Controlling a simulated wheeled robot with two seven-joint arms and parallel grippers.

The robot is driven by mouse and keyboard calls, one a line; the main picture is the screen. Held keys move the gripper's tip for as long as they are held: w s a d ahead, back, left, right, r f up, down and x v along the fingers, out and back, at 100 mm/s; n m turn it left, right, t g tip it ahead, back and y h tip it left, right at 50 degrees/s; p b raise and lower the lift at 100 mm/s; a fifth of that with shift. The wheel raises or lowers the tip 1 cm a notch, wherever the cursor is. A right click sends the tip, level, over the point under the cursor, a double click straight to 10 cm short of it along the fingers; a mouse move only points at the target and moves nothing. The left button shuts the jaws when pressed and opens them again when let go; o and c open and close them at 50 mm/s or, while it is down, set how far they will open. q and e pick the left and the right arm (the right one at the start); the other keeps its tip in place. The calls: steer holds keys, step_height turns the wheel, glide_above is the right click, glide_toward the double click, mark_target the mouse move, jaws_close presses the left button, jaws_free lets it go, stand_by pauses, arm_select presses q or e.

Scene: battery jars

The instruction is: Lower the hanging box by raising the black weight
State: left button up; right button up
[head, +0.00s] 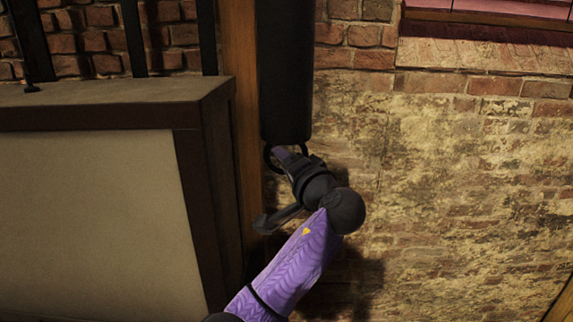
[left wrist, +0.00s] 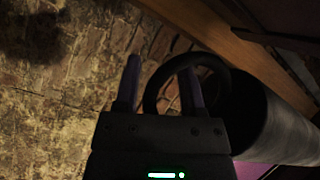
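The black weight (head: 286,70) is a dark, upright cylinder hanging against the brick wall, with a dark ring (head: 267,159) at its lower end. In the left wrist view the weight (left wrist: 272,125) is at the right and its ring (left wrist: 150,88) is close to my fingers. My left gripper (head: 282,154) is at the ring, just below the weight. Its two fingers (left wrist: 160,82) are apart; one side of the ring shows between them, and the right finger overlaps the ring's opening. I cannot tell whether they touch the ring. The hanging box is not identifiable here. My right gripper is out of view.
A wooden post (head: 241,60) stands just left of the weight. A pale panelled block with a brown frame (head: 90,117) fills the left, with black bars (head: 133,35) above it. The brick wall (head: 460,180) is bare on the right, below a ledge (head: 480,55).

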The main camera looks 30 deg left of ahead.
arm_select(q)
steer(key=shift+w+f, duration=0.1)
steer(key=b+v, duration=0.3)
steer(key=v, duration=0.7)
